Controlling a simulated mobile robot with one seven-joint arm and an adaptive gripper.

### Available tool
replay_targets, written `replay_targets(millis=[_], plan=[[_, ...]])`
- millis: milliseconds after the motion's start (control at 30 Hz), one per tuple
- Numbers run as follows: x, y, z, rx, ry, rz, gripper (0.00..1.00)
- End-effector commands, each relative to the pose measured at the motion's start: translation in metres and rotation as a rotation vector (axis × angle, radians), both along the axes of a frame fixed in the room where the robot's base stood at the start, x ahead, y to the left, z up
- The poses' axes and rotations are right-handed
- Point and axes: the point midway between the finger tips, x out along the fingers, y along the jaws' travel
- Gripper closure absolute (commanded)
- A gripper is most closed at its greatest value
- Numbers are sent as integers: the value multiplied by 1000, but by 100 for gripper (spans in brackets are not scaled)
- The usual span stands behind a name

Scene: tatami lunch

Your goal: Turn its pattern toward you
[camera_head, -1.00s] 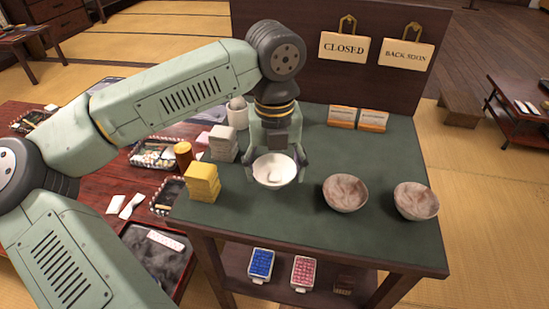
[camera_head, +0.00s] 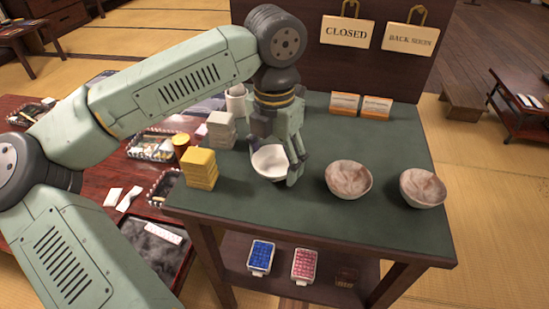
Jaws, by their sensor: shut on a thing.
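A white bowl (camera_head: 268,163) sits at the left-middle of the green-topped table (camera_head: 310,230), upright or nearly so. My gripper (camera_head: 277,160) is over it, shut on the bowl, with a finger at its right side; the other finger is partly hidden. No pattern shows on the part of the bowl in view. Two brownish, marbled bowls stand to the right: one in the middle (camera_head: 348,180) and one farther right (camera_head: 422,188).
Yellow blocks (camera_head: 200,169) and pale blocks (camera_head: 221,129) are stacked left of the bowl. Small card boxes (camera_head: 361,105) stand at the back below CLOSED (camera_head: 344,32) and BACK SOON (camera_head: 410,38) signs. Blue (camera_head: 261,257) and pink (camera_head: 305,265) trays lie on the lower shelf. The front green surface is clear.

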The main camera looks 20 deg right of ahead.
Motion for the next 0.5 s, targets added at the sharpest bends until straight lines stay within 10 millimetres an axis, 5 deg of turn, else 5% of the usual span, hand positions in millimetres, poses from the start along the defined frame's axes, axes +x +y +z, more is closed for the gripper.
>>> replay_targets(millis=[500], plan=[[0,0,-4,0,0,1,60]])
